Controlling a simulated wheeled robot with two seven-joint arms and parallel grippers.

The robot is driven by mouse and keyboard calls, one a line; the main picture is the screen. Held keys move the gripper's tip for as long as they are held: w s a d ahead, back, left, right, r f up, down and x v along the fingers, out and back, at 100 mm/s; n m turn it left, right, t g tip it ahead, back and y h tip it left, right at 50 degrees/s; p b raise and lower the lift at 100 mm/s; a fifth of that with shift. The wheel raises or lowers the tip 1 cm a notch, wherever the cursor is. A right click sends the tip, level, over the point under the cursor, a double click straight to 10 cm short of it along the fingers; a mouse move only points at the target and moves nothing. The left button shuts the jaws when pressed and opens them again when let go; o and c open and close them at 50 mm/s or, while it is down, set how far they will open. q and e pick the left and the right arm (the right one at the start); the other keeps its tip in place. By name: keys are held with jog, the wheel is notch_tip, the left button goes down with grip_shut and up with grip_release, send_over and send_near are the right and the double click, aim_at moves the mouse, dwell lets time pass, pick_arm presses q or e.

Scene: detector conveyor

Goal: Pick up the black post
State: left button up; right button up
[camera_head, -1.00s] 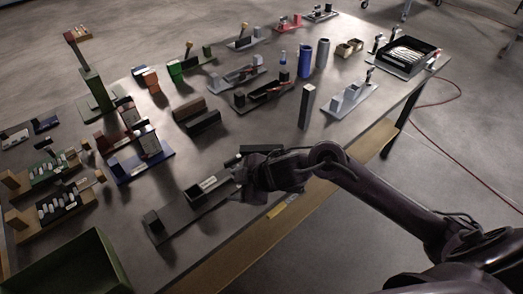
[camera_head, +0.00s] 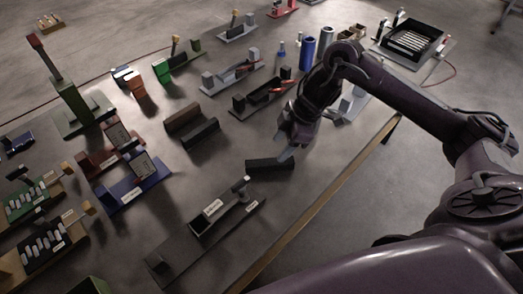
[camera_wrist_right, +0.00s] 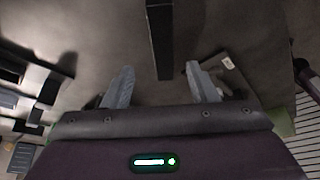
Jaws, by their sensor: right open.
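The black post (camera_head: 270,163) looks like a dark bar lying on the grey table, beyond the long dark fixture (camera_head: 180,248). My right gripper (camera_head: 287,150) points down at its right end, with a pale fingertip close by in the head view. In the right wrist view a black bar (camera_wrist_right: 160,35) runs from the top edge down between the two spread fingers of my right gripper (camera_wrist_right: 160,72). It appears to be the same bar. The gripper is open, and contact cannot be told. My left gripper is not in view.
A dark two-block stand (camera_head: 192,127) is left of the gripper. A black tray (camera_head: 410,40) is at the far right. Bare table lies left of the bar.

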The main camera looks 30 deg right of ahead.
aim_at(270, 162)
jog(key=shift+a+f, duration=0.1)
jog(key=shift+f, duration=0.15)
jog(key=x, duration=0.1)
jog(key=p+x, duration=0.1)
jog(key=x, duration=0.1)
jog(key=shift+s+a+f, duration=0.25)
jog(key=shift+a, duration=0.05)
jog(key=x, duration=0.2)
jog(key=shift+w+f+p, duration=0.1)
jog(key=shift+f+p, duration=0.2)
jog(key=shift+w+a+f, duration=0.1)
jog(key=shift+a+f, duration=0.05)
jog(key=shift+f, duration=0.2)
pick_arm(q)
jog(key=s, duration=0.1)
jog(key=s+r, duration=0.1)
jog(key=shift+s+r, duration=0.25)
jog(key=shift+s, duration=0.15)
pick_arm(e)
grip_shut()
jog(key=shift+r, duration=0.1)
